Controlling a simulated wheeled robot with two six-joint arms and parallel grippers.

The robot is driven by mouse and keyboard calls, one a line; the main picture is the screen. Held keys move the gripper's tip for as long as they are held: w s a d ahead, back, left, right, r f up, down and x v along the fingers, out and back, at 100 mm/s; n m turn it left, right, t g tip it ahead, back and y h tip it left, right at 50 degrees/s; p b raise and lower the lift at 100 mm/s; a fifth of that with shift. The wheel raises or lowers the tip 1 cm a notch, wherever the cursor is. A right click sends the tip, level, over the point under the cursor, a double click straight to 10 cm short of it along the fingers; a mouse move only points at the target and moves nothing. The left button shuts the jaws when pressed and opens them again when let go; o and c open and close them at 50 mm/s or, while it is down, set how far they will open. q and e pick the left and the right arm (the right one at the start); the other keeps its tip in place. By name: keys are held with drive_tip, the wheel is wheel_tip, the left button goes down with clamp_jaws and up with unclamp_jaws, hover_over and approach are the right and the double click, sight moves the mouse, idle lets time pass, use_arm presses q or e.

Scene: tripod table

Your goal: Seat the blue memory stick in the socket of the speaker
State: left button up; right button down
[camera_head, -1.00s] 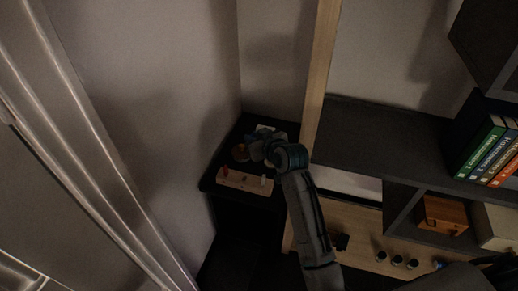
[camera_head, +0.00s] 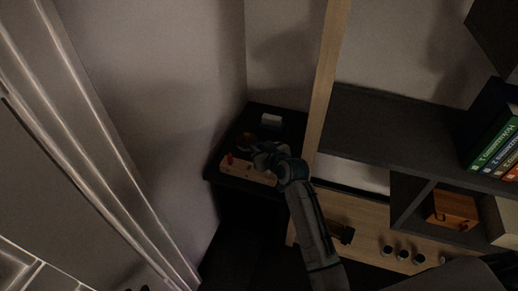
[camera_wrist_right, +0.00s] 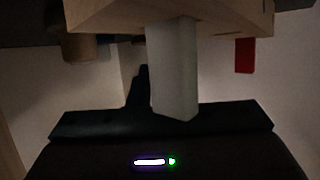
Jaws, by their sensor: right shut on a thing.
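A wooden block (camera_head: 238,169) stands near the front edge of the small black table (camera_head: 227,181); a red stick (camera_head: 230,158) rises from its left end. The right wrist view is upside down: the block (camera_wrist_right: 175,14) is at the top, with the red stick (camera_wrist_right: 244,55) and a pale grey stick (camera_wrist_right: 174,75) hanging from it. My right gripper (camera_head: 262,158) is over the block's right part and looks shut on the pale stick; one dark finger shows behind it. I see no stick that is clearly blue. I cannot tell which thing is the speaker.
A round brown thing (camera_head: 245,140) and a small white thing (camera_head: 271,120) are behind the block. A wooden post (camera_head: 327,80) and a dark shelf (camera_head: 390,125) with books (camera_head: 498,150) stand to the right. A wall is close on the left.

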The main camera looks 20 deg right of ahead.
drive_tip(key=c, duration=1.3)
unclamp_jaws()
